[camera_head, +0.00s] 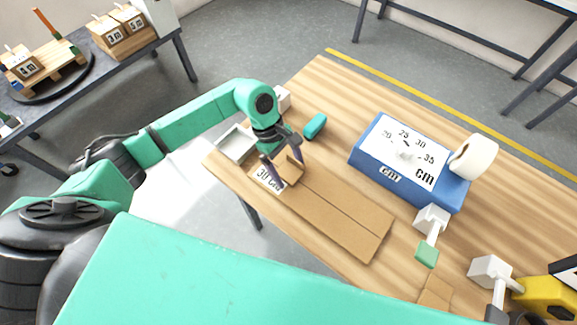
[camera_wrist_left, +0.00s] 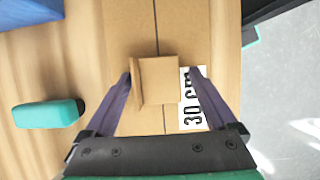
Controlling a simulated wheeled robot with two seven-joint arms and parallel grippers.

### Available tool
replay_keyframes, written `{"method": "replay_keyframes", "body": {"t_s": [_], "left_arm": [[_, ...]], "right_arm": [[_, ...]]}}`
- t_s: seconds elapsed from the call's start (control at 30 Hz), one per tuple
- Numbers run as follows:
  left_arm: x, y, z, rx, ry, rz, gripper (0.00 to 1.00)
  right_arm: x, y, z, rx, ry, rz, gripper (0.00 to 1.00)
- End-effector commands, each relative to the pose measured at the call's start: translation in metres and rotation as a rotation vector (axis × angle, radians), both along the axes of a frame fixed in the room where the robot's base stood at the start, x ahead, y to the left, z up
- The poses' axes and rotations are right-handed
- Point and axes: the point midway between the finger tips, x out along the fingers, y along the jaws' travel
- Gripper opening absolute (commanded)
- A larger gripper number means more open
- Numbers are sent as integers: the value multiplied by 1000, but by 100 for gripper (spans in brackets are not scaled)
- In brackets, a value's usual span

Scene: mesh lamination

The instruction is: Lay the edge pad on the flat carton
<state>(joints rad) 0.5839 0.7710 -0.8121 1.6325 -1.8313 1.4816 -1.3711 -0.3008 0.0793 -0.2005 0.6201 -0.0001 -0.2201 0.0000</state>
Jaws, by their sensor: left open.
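The flat carton (camera_head: 335,213) is a brown sheet with a lengthwise seam, lying on the wooden table; it also fills the middle of the left wrist view (camera_wrist_left: 131,30). The edge pad (camera_head: 291,170), a small folded brown cardboard piece, is at the carton's far-left end beside the printed "30 cm" label (camera_head: 268,179). In the left wrist view the edge pad (camera_wrist_left: 158,84) lies over the seam and partly beside the label. My left gripper (camera_head: 284,160) is open, its two dark fingers on either side of the pad, with gaps that look small. My right gripper does not show.
A blue box with a cm dial (camera_head: 365,160) and a white roll (camera_head: 474,157) stand at the right. A teal block (camera_head: 315,126) lies beyond the carton. A grey-white tray (camera_head: 237,144) sits at the table's left corner. White-and-green tools (camera_head: 430,228) stand at the lower right.

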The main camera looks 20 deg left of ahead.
Motion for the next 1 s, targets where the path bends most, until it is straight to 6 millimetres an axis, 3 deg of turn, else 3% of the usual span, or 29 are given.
{"method": "replay_keyframes", "body": {"t_s": [0.13, 0.23, 0.5, 0.63, 1.0], "left_arm": [[0, 0, 6, 0, 0, 0, 91], [4, 6, 14, 2, -6, 1, 91], [14, 32, 81, 1, -7, 1, 91], [17, 40, 104, 0, -4, 2, 91], [17, 43, 114, 0, 0, 0, 91]], "right_arm": [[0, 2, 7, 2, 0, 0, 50], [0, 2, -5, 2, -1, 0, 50], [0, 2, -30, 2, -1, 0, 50], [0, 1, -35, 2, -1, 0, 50], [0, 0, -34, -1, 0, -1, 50]]}}
